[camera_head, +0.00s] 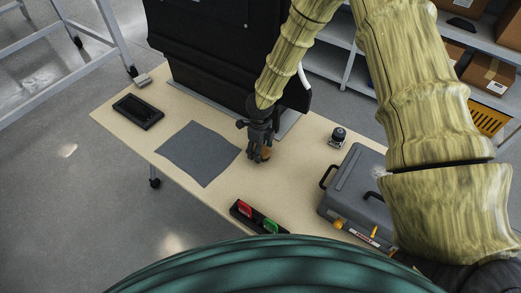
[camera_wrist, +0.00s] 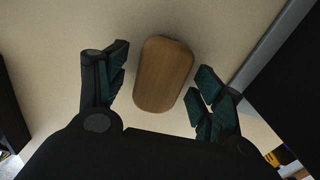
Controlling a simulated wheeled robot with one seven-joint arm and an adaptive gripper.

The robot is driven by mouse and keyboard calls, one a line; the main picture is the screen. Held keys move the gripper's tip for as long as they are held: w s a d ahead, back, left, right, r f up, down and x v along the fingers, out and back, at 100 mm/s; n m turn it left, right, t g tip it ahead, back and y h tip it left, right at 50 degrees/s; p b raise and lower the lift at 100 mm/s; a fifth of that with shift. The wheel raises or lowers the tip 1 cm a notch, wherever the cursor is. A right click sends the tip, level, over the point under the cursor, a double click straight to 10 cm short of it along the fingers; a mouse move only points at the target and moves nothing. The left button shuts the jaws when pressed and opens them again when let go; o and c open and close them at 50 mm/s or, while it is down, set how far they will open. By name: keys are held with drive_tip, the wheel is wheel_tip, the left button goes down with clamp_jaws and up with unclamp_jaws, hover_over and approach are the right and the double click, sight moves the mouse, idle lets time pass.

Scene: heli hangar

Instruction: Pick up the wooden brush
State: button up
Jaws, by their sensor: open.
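The wooden brush (camera_wrist: 163,75) shows in the wrist view as a brown, rounded wooden block lying on the light table. My gripper (camera_wrist: 160,92) is open, with one finger on each side of the brush and gaps between fingers and wood. In the head view my gripper (camera_head: 260,155) points down over the table. A small orange-brown part of the brush (camera_head: 266,154) shows beside the fingers there; the rest is hidden behind them. Bristles cannot be seen.
A grey cloth (camera_head: 198,153) and a black tray (camera_head: 138,111) lie left on the table (camera_head: 180,100). A black case (camera_head: 210,45) stands behind. A grey toolbox (camera_head: 352,190), a small dark round object (camera_head: 338,136) and a holder with red and green items (camera_head: 258,217) are right and front.

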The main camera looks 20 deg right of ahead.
drive_tip(key=shift+f, duration=0.2)
drive_tip(key=shift+w, duration=0.1)
drive_tip(key=c, duration=1.1)
drive_tip(key=shift+c, duration=0.2)
wheel_tip(320, 180, up, 10)
drive_tip(key=shift+r+b, duration=0.1)
drive_tip(key=shift+b, duration=1)
drive_tip(key=o, duration=0.5)
drive_tip(key=c, duration=0.4)
